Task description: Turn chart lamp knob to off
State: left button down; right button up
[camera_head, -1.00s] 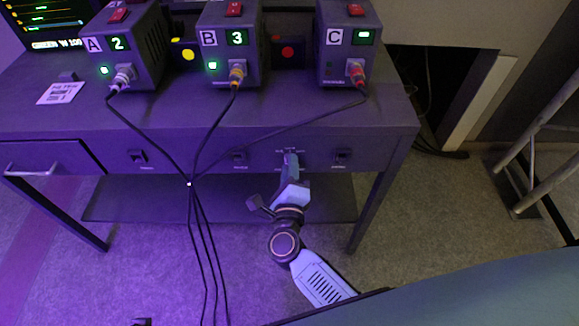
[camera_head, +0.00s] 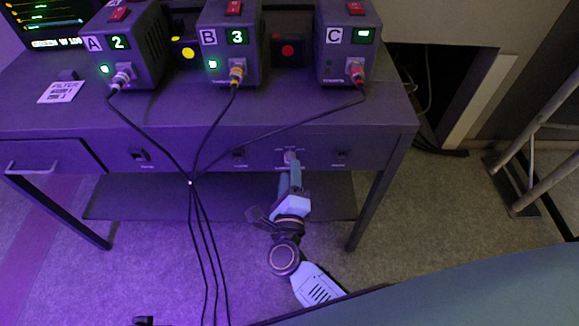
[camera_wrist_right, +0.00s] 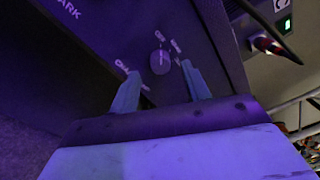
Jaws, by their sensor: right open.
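The chart lamp knob (camera_wrist_right: 160,62) is a small round knob on the desk's front panel, with small labels around it, in the right wrist view. In the head view the knob (camera_head: 290,155) sits on the panel below box C, just beyond my right gripper (camera_head: 292,168). In the right wrist view my right gripper (camera_wrist_right: 158,84) is open, with one finger to each side of the knob and the tips a little short of it. The label text is too blurred to read fully. My left gripper is not clearly in view.
Boxes A (camera_head: 140,45), B (camera_head: 228,50) and C (camera_head: 347,50) stand on the desk (camera_head: 60,118). Their cables (camera_head: 197,240) hang over the front edge, left of my right arm. Small switches (camera_head: 340,155) sit on the panel. A metal truss (camera_head: 545,135) stands at right.

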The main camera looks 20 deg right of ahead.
pick_arm(q)
jog(key=a+f, duration=0.1)
jog(key=s+f+p, duration=0.1)
jog(key=f, duration=0.1)
jog(key=shift+s+a, duration=0.1)
jog(key=shift+a, duration=0.3)
pick_arm(e)
jog(key=v, duration=1)
jog(key=shift+s, duration=0.4)
pick_arm(q)
jog(key=shift+g, duration=0.3)
pick_arm(e)
jog(key=shift+a+f, duration=0.1)
